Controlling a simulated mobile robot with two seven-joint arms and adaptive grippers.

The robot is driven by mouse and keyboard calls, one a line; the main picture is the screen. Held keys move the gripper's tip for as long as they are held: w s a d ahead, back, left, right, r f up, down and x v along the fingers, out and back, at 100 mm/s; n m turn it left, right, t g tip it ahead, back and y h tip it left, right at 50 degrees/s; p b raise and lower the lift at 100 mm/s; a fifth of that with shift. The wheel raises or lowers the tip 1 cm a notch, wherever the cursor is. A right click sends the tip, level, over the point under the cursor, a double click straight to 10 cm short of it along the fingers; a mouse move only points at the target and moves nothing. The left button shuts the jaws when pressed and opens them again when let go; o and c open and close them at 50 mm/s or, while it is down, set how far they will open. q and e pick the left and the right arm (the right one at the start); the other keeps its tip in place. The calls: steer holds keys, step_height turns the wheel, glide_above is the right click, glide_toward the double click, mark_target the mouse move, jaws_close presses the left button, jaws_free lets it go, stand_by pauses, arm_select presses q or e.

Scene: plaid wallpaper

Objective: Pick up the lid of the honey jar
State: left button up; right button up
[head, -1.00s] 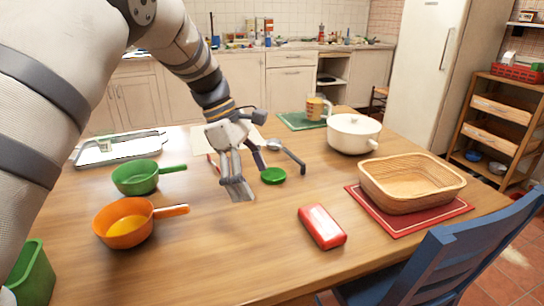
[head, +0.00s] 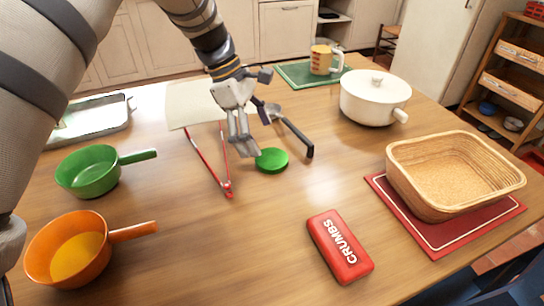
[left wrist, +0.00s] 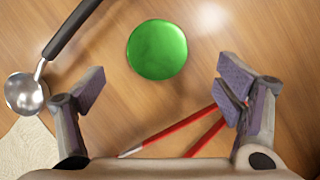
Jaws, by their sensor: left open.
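A flat round green lid (head: 272,161) lies on the wooden table, near the middle of the head view. It also shows whole in the left wrist view (left wrist: 157,49), at the top centre. My left gripper (head: 246,148) is open and empty, just left of the lid in the head view, its fingertips close to the lid's edge. In the left wrist view my open fingers (left wrist: 163,88) stand wide apart, with the lid beyond the gap between them. I cannot make out a honey jar. My right gripper is in neither view.
Red tongs (head: 225,172) lie left of the lid, and a black-handled ladle (head: 293,132) lies behind it to the right. A green pan (head: 88,171) and orange pan (head: 68,248) stand left. A red crumbs box (head: 340,246), basket (head: 455,175) and white pot (head: 375,98) stand right.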

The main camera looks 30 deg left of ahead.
mark_target(269, 157)
arm_select(q)
steer(key=x, duration=0.5)
steer(key=shift+w+f, duration=0.2)
steer(key=shift+f, duration=0.15)
steer(key=shift+a, duration=0.1)
steer(key=c, duration=0.8)
steer(key=shift+r, duration=0.1)
steer(key=shift+c, duration=0.2)
